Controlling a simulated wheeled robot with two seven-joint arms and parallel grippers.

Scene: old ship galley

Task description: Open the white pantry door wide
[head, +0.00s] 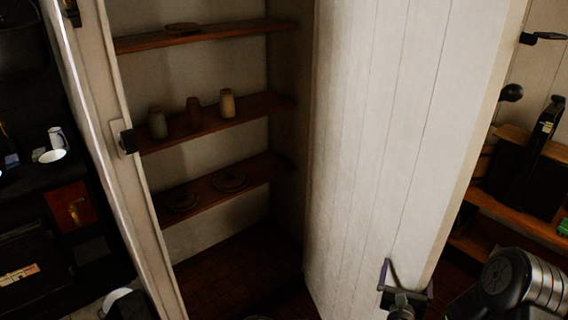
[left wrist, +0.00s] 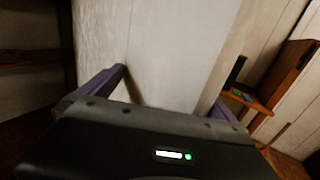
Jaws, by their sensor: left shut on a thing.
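The white pantry door (head: 385,120) is a tall planked panel. It stands swung out to the right of the pantry opening, with the shelves inside in plain view. My left gripper (head: 405,278) is low on the door, near its free edge, at the bottom of the head view. In the left wrist view, its purple fingers (left wrist: 165,90) lie on either side of the door (left wrist: 165,50), one against the planked face and one past the edge. It is shut on the door. The fingertip on the far side is partly hidden. My right gripper is not in view.
The pantry shelves (head: 220,118) hold several small jars and plates. The door frame (head: 100,130) carries a black catch (head: 127,141). Right of the door stands a wooden shelf (head: 515,215) with dark items. A dark stove area with a white bowl (head: 52,156) is at the left.

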